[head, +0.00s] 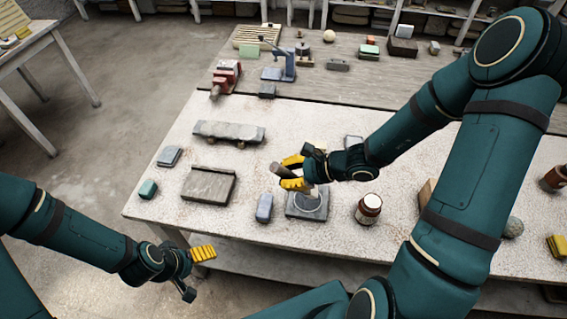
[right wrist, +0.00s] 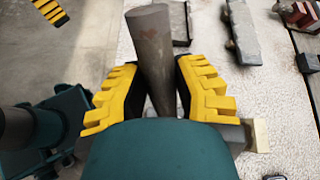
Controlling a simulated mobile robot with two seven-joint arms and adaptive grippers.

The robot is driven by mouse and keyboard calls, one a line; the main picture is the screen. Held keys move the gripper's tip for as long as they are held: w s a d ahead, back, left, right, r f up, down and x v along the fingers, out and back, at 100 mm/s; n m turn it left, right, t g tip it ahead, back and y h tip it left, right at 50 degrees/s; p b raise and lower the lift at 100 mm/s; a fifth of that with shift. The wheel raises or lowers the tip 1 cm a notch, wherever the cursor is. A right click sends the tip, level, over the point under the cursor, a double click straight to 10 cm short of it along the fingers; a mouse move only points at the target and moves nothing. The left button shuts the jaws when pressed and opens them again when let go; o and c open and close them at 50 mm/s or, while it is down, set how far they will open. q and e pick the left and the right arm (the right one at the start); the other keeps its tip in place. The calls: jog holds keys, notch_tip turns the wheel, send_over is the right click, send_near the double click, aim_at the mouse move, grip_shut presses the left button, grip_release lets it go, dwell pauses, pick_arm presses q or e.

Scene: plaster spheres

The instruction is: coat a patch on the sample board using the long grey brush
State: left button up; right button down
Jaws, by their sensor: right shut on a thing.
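My right gripper (head: 293,174) is over the middle of the white-topped table, shut on the long grey brush (head: 275,170). In the right wrist view the brush's thick grey handle (right wrist: 153,50) stands between the yellow fingers (right wrist: 160,90), slightly tilted. Its lower end is hidden behind my wrist. The sample board (head: 306,214), a dark square with a pale rounded mark, lies just below the gripper in the head view. I cannot tell whether the bristles touch it. My left gripper (head: 202,254) hangs off the table's front left; its opening is unclear.
A brown jar (head: 369,209) stands right of the board, and a blue-grey block (head: 264,208) lies left of it. A grey slab (head: 209,186) and long stone piece (head: 229,132) lie farther left. A red vise (head: 226,77) is at the back. Some tabletop between is bare.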

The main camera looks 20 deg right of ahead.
jog(key=shift+s+f, duration=0.15)
jog(key=shift+f, duration=0.3)
jog(key=shift+f+b, duration=0.55)
jog(key=shift+f, duration=0.2)
notch_tip(320, 180, down, 4)
jog(key=b, duration=0.3)
jog(key=shift+f+b, duration=0.2)
jog(key=shift+b, duration=0.15)
jog(key=shift+f, duration=0.1)
jog(key=shift+s+a+b, duration=0.6)
jog(key=shift+s+b, duration=0.35)
jog(key=shift+b, duration=0.3)
